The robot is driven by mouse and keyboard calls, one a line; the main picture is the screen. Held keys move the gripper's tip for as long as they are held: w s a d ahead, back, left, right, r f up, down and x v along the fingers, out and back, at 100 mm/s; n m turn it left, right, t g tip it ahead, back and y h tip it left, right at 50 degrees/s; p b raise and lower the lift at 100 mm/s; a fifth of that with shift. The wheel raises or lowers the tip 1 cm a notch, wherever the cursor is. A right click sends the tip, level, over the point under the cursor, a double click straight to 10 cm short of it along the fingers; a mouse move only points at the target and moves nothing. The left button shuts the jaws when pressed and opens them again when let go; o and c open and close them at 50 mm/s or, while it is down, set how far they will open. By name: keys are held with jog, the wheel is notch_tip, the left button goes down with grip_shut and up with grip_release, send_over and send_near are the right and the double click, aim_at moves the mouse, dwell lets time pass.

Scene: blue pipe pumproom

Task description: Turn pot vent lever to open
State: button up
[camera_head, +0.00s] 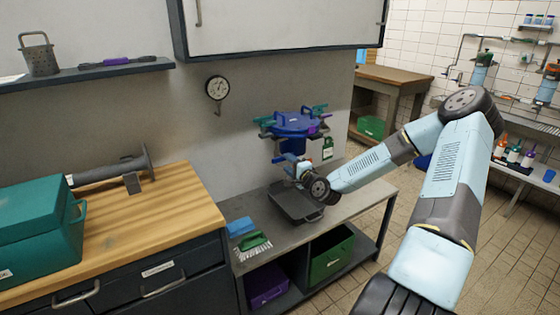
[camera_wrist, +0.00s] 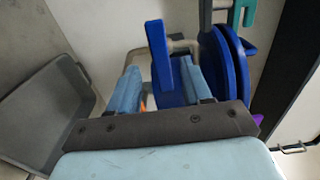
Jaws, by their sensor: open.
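The blue pot (camera_head: 292,124) is mounted at the wall above the low bench, with teal and purple clamps around its lid. Its round blue body also shows at the right in the wrist view (camera_wrist: 226,68). A flat blue bar, seemingly the vent lever (camera_wrist: 158,45), stands upright in the wrist view, left of the pot. My gripper (camera_wrist: 161,78) is open. Its two light blue fingers appear on either side of the bar; I cannot tell whether they touch it.
A dark grey tray (camera_head: 283,207) lies on the bench below my gripper. A green brush (camera_head: 254,243) and a blue item (camera_head: 240,227) are at its left. A round gauge (camera_head: 217,88) hangs on the wall. A wall cabinet (camera_head: 275,27) overhangs the area.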

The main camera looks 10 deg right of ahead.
aim_at(283, 159)
jog(key=shift+x, duration=2.35)
jog(key=shift+c, duration=0.3)
